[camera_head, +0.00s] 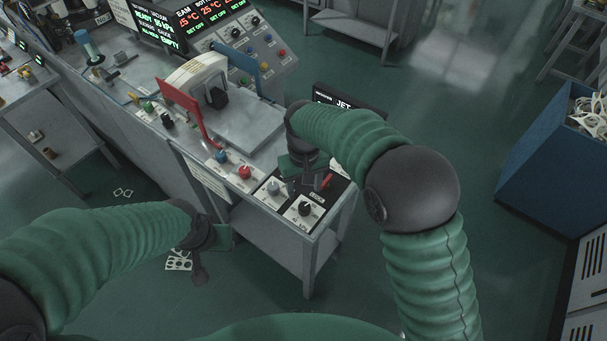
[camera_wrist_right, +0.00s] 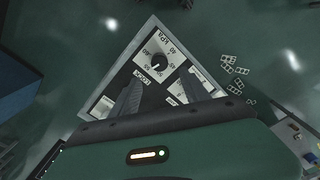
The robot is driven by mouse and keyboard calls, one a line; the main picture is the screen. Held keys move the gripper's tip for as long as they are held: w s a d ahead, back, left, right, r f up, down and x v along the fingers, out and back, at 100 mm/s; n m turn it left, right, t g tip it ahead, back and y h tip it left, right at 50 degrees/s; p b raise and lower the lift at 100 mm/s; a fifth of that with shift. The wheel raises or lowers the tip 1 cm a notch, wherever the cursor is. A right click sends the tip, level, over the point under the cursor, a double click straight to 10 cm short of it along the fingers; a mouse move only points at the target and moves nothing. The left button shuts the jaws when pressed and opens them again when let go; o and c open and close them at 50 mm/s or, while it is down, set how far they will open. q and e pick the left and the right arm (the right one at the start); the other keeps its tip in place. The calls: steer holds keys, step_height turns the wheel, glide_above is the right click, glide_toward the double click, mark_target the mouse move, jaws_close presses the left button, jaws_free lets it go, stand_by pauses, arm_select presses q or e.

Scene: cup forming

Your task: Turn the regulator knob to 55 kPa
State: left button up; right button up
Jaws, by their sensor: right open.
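The regulator knob (camera_head: 305,209) is a small black knob on a light dial at the front corner of the bench. In the right wrist view the knob (camera_wrist_right: 160,62) sits in a white dial marked kPa, with numbers around it. Its exact pointer reading is too small to tell. My right gripper (camera_head: 312,178) is above the panel, just behind the knob. In the wrist view its two fingers (camera_wrist_right: 160,88) are apart, with nothing between them, and the knob lies beyond the tips. My left gripper (camera_head: 201,272) hangs over the floor at left, away from the bench; its jaws are unclear.
A grey knob (camera_head: 273,187) and a red button (camera_head: 245,172) are beside the dial. A red lever (camera_head: 190,107) and a blue lever (camera_head: 236,57) stand farther back. A black JET sign (camera_head: 345,101) is behind my right arm. A blue bin (camera_head: 545,150) stands right.

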step_height(320, 180, up, 8)
steer(key=shift+f+b, duration=0.2)
steer(key=shift+b, duration=0.15)
steer(key=s+d+f+m+t+b, duration=0.1)
steer(key=s+d+f+m+b, duration=0.1)
steer(key=s+d+f, duration=0.4)
steer(key=s+d+f+m+t+b, duration=0.1)
steer(key=s+d+f+m+b, duration=0.1)
steer(key=s+d+f, duration=0.4)
steer(key=s+d, duration=0.4)
steer(key=d, duration=0.4)
steer(key=shift+s+d+f+t, duration=0.15)
steer(key=shift+s+d+t, duration=0.05)
steer(key=shift+t, duration=0.1)
steer(key=shift+a, duration=0.3)
steer(key=shift+d, duration=0.2)
